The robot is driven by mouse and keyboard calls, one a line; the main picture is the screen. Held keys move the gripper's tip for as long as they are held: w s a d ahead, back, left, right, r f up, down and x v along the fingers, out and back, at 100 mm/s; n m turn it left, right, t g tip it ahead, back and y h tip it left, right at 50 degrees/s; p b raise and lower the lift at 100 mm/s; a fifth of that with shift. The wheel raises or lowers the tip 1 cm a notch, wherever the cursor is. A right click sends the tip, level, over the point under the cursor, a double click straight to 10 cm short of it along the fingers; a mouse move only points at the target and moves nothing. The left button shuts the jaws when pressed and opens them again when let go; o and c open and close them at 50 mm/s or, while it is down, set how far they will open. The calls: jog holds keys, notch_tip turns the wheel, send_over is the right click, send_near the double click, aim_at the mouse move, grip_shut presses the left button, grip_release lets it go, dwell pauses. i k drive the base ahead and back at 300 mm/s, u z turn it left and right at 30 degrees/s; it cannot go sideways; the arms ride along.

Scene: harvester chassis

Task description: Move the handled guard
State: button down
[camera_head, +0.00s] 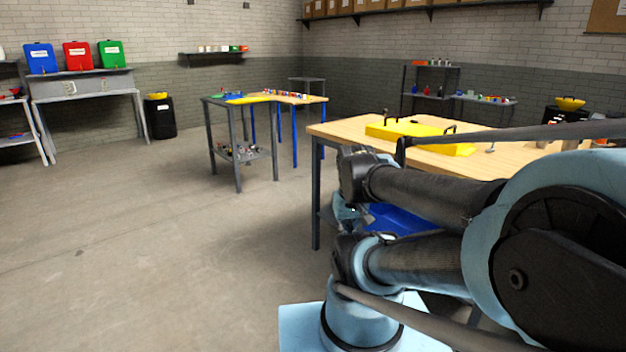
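A yellow guard (418,134) with black handles lies flat on the wooden top of the near workbench (345,130). My arm crosses in front of the bench, and a black bar-like part of it passes close to the guard's right side in the picture. The end of my arm, where my gripper (347,215) seems to be, hangs below the forearm, in front of the bench's left side and apart from the guard. It is small, dark and partly hidden by arm links, so its fingers cannot be made out.
A blue bin (400,219) sits under the bench, partly behind my arm. Small metal items stand on the bench's right part. A second table (225,102) with coloured parts stands farther back. The floor (130,240) on the left is clear.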

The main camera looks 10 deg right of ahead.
aim_at(389, 130)
jog(key=z, duration=0.65)
jog(key=i, duration=0.85)
jog(key=z, duration=0.6)
